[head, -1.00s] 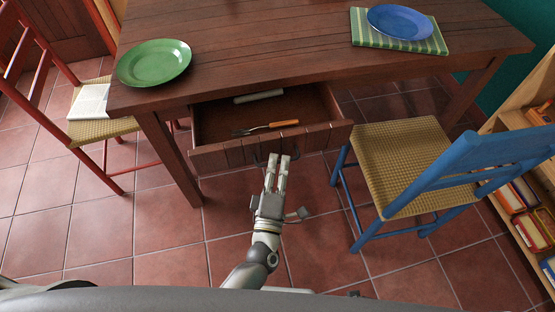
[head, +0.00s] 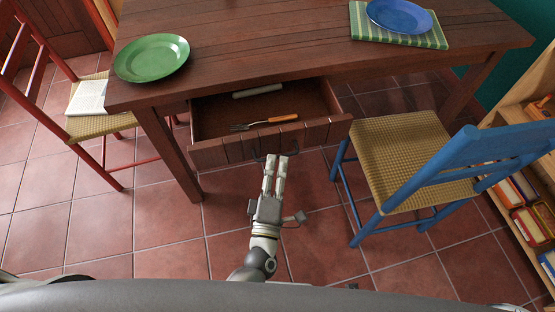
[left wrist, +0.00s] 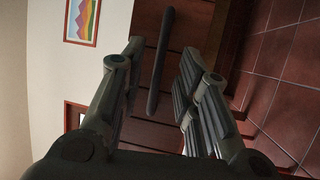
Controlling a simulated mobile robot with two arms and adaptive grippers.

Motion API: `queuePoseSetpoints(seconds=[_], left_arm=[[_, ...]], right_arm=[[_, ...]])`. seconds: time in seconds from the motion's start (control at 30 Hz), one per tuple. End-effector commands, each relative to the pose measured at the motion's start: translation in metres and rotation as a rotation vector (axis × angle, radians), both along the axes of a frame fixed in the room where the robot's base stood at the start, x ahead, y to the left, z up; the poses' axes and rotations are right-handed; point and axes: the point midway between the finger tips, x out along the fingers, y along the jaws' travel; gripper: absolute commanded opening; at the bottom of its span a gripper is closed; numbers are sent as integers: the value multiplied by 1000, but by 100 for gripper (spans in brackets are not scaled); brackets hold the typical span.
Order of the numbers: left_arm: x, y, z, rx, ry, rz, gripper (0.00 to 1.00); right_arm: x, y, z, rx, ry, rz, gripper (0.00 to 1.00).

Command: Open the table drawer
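The table drawer (head: 219,152) is pulled out from under the dark wooden table (head: 260,45), and its inside shows. A dark bar handle sits on its front, mostly hidden by my gripper in the head view; it shows clearly in the left wrist view (left wrist: 160,62). My left gripper (head: 276,159) is just in front of the drawer front. In the left wrist view its fingers (left wrist: 160,58) stand apart, with the handle seen in the gap between them and no finger visibly pressing on it. My right gripper is not in view.
A fork with an orange handle (head: 283,118) and a pale roll (head: 258,90) lie in the drawer. A blue chair (head: 395,150) stands close to the right, a red chair (head: 103,125) left. A shelf (head: 530,110) is far right. Tiled floor before the drawer is free.

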Motion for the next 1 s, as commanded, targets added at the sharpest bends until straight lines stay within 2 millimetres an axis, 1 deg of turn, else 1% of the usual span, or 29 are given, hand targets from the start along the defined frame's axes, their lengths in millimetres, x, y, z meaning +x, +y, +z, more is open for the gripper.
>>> queuePoseSetpoints(seconds=[0.03,0.2,0.3,0.43,0.6,1.0], left_arm=[[-12,1,-4,3,6,-2,30],[-48,4,-10,2,5,-1,30],[-68,5,-13,2,5,-1,30],[-85,7,-16,0,4,0,30],[-95,8,-17,0,2,0,30],[-96,8,-17,0,1,0,30]], right_arm=[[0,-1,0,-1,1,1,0],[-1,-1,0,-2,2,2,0],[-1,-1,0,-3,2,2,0],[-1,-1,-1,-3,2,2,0],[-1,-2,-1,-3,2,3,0],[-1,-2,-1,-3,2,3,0]])
